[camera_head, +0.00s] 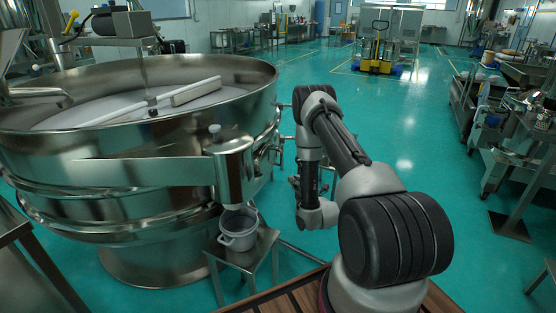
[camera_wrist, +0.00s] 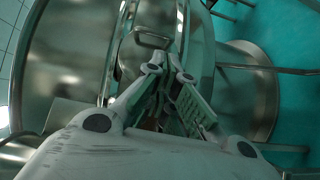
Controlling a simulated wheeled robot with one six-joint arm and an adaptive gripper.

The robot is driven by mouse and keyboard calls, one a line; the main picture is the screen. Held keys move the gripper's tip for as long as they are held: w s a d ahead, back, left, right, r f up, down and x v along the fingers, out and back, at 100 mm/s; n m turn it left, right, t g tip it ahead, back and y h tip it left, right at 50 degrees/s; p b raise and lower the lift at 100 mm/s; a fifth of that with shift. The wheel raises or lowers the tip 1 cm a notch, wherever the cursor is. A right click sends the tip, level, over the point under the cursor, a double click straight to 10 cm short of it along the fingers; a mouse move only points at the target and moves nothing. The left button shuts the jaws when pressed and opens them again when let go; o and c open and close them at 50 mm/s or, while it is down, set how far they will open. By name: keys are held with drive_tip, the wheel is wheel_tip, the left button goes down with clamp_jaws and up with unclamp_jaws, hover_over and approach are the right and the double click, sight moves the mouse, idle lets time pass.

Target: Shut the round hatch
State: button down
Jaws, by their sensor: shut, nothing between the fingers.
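The large steel vibrating sieve (camera_head: 120,180) fills the left of the head view. Metal fittings (camera_head: 266,155) show on its right side, but the round hatch cannot be made out clearly there. In the wrist view, a curved steel rim with a handle (camera_wrist: 152,40) stands just beyond my fingers; it looks like part of the hatch. Whether the hatch is open or shut is unclear. My gripper (camera_wrist: 168,73) is shut and empty, with its fingertips near this handle. I cannot tell whether they touch it. In the head view my arm hangs down right of the sieve.
A grey pot (camera_head: 238,238) stands on a small steel stand (camera_head: 262,250) below the sieve's spout (camera_head: 234,170). Steel benches (camera_head: 515,165) line the right side. The green floor (camera_head: 420,130) between is clear. A yellow pallet truck (camera_head: 378,58) stands far back.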

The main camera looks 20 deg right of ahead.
sight(281, 162)
drive_tip(key=w, duration=1.4)
drive_tip(key=shift+d+r, duration=0.2)
drive_tip(key=shift+r, duration=0.05)
drive_tip(key=shift+w, duration=0.75)
drive_tip(key=shift+s, duration=0.1)
